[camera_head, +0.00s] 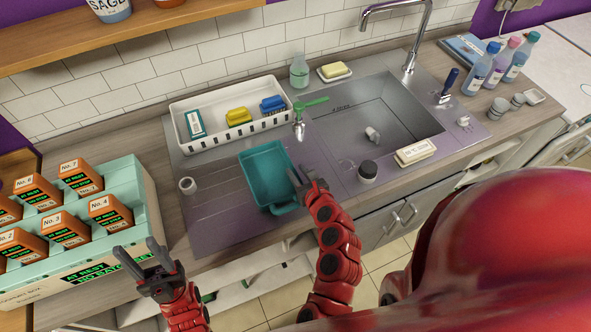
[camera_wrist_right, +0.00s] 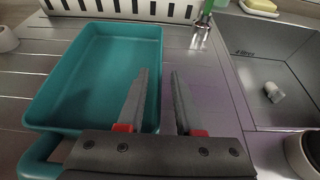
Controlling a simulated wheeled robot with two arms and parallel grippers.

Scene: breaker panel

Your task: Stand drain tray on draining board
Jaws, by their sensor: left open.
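The teal drain tray (camera_head: 262,163) lies flat, open side up, on the ribbed draining board (camera_head: 215,215) left of the sink. Its handle is at the near end. The tray (camera_wrist_right: 95,75) fills the left of the right wrist view. My right gripper (camera_head: 306,181) is at the tray's right side. In the wrist view its fingers (camera_wrist_right: 160,75) are apart, the left one over the tray and the right one outside, with the rim seen between them. Whether they touch it I cannot tell. My left gripper (camera_head: 146,262) is open and empty, before the box at the left.
A white rack (camera_head: 228,137) with several items stands behind the tray. A green-handled tap (camera_head: 305,112) is close to its right. A white cup (camera_head: 187,186) stands left.

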